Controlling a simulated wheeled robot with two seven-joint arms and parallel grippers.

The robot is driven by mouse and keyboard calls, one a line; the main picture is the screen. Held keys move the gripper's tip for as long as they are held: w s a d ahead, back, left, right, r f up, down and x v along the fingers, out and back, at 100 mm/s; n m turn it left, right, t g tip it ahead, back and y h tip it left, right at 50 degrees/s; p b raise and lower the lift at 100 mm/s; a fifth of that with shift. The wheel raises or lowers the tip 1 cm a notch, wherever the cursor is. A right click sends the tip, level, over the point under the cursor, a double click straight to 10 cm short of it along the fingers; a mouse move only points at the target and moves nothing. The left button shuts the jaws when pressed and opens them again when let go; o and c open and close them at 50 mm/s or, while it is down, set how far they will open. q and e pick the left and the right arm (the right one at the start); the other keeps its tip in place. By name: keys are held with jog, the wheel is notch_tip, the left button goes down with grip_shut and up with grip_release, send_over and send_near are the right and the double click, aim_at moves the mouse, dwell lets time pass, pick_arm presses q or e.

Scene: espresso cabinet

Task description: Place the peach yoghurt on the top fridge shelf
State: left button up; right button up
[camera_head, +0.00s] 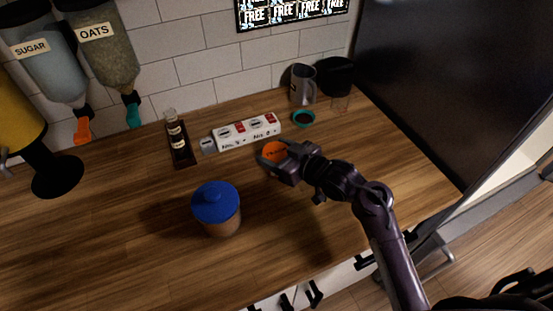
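The peach yoghurt (273,149), seen from above as a round orange lid with dark lettering, is at the middle of the wooden counter, in front of the white power strip. My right gripper (273,156) is at the yoghurt, with its fingers on either side of the lid. Whether they press on it is too small to tell, and the gripper hides the yoghurt's lower part. A large dark panel (425,85) stands at the right with a pale edge beyond it. I cannot tell if it is the fridge; no shelf shows clearly. My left gripper is not in view.
A blue-lidded jar (218,207) stands front left of the yoghurt. The power strip (246,132), a dark bottle (179,140), a grey mug (302,85) and a small teal-rimmed cup (303,118) are behind. Dispensers hang at upper left. The counter's front left is clear.

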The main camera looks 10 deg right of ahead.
jog(key=c, duration=0.6)
jog(key=shift+c, duration=0.2)
jog(key=shift+r, duration=0.1)
